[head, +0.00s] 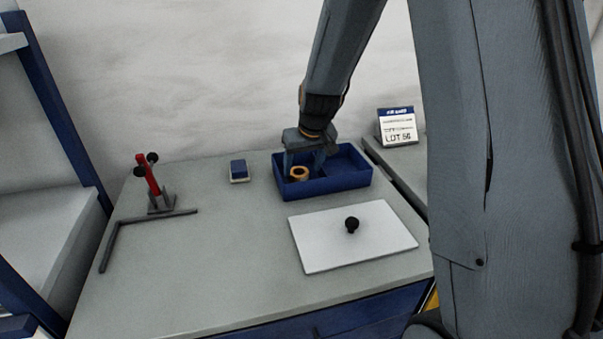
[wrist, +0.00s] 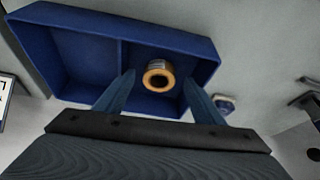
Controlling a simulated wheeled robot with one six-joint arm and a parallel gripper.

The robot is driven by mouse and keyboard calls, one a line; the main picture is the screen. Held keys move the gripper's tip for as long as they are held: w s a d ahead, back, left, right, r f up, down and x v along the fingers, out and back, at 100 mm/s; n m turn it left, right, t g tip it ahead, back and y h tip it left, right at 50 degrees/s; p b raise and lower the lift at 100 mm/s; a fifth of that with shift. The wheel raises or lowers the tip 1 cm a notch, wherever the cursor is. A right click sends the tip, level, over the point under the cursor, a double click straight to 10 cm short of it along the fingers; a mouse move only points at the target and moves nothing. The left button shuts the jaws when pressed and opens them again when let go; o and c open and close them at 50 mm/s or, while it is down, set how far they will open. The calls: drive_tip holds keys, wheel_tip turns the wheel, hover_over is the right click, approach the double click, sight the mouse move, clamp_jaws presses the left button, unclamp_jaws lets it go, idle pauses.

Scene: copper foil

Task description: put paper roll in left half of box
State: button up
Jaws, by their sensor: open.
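The paper roll (head: 299,173), a tan ring with a dark hole, is in the left compartment of the blue box (head: 335,186). In the wrist view the roll (wrist: 158,66) stands on end inside one compartment of the box (wrist: 75,14), beside the divider and apart from it. My gripper (head: 302,169) reaches down into the left compartment. Its fingers (wrist: 159,77) are spread wide on either side of the roll, with gaps showing between them and it. The roll's underside is hidden.
A white board with a black knob (head: 352,225) lies in front of the box. A small blue and white block (head: 239,170) is left of it. A red stand (head: 153,182) and a dark angle bar (head: 145,222) are farther left. A LOT sign (head: 397,127) stands behind right.

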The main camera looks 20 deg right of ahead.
drive_tip(key=b+v, duration=0.1)
drive_tip(key=v, duration=0.7)
drive_tip(key=shift+r, duration=0.3)
drive_tip(key=shift+s, duration=0.2)
drive_tip(key=s+f+g, duration=0.1)
drive_tip(key=s+f, duration=0.1)
drive_tip(key=s, duration=0.6)
drive_tip(key=s+f+g, duration=0.1)
drive_tip(key=s+f, duration=0.2)
drive_tip(key=s, duration=0.4)
drive_tip(key=s+f+m+g, duration=0.1)
drive_tip(key=s+f+g, duration=0.1)
drive_tip(key=s, duration=0.6)
drive_tip(key=shift+s+a+f, duration=0.25)
drive_tip(key=shift+s+f, duration=0.15)
drive_tip(key=shift+f, duration=0.35)
